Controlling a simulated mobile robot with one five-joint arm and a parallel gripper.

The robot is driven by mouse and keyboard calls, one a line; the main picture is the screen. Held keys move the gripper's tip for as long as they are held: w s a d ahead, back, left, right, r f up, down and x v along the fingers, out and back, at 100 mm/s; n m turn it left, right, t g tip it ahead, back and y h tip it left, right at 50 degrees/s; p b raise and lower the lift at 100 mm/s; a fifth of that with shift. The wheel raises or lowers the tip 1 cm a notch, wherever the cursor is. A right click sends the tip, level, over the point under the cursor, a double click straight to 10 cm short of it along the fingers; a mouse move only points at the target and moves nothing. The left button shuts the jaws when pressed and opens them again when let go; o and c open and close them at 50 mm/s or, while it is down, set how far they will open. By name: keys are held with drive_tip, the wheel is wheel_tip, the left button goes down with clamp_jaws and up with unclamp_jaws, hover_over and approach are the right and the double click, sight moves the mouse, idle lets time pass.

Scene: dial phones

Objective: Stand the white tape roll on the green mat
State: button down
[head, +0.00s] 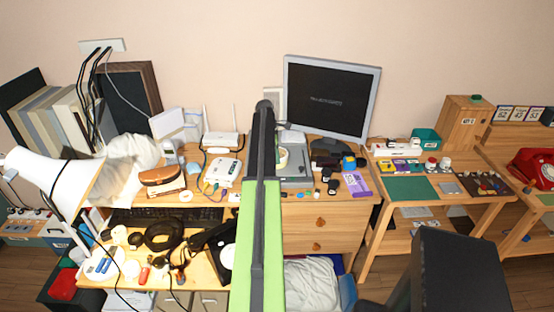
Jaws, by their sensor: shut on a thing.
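My arm reaches forward in the middle of the head view, and its dark end hides most of my gripper (274,156). A pale ring, which looks like the white tape roll (284,157), shows at the right side of the arm's end, in front of the grey device. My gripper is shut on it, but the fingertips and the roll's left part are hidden. The green mat (405,188) lies flat on the wooden table at the right, apart from the roll. Its visible surface is bare.
A grey device (294,170) and a monitor (331,97) stand behind and beside my arm. A purple box (356,184) and a blue object (349,162) lie between arm and mat. Small boxes (400,166) line the mat's back edge. A dark tray (485,184) is to its right.

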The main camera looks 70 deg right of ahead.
drive_tip(key=shift+w+r+p, duration=0.15)
drive_tip(key=shift+r+p, duration=2.2)
drive_tip(key=shift+r, duration=0.15)
drive_tip(key=shift+f, duration=0.1)
